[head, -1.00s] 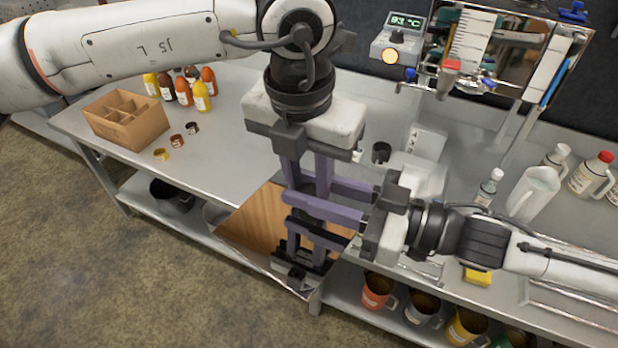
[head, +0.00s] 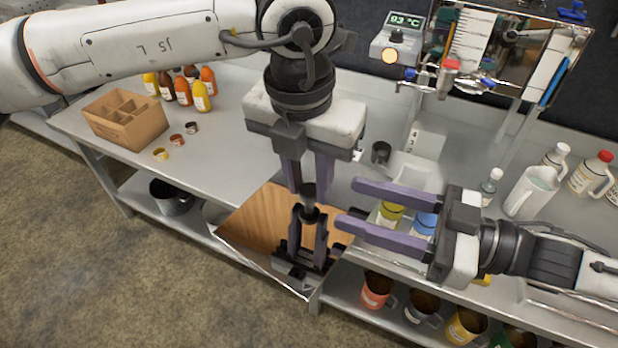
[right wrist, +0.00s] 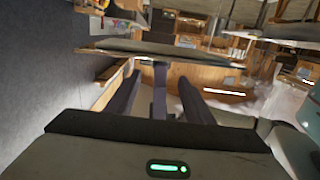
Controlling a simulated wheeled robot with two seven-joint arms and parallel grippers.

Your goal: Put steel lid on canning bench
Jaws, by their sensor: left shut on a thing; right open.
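The steel lid (head: 252,222) is a mirror-bright square sheet. It reflects wood tones and my gripper. It lies at or above the front right part of the steel bench (head: 215,165); I cannot tell whether it touches it. My left gripper (head: 308,190) points down and is shut on the lid's dark handle, over the lid's middle. My right gripper (head: 350,204) is open and empty, its fingers pointing left, just right of the left gripper. Its two fingers also show in the right wrist view (right wrist: 158,98).
A divided cardboard box (head: 125,122), several sauce bottles (head: 182,88) and small jar lids (head: 177,140) stand on the bench's left side. Mugs (head: 376,291) and a pot (head: 172,197) sit on lower shelves. A jug (head: 532,190) stands at right. The bench's middle left is clear.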

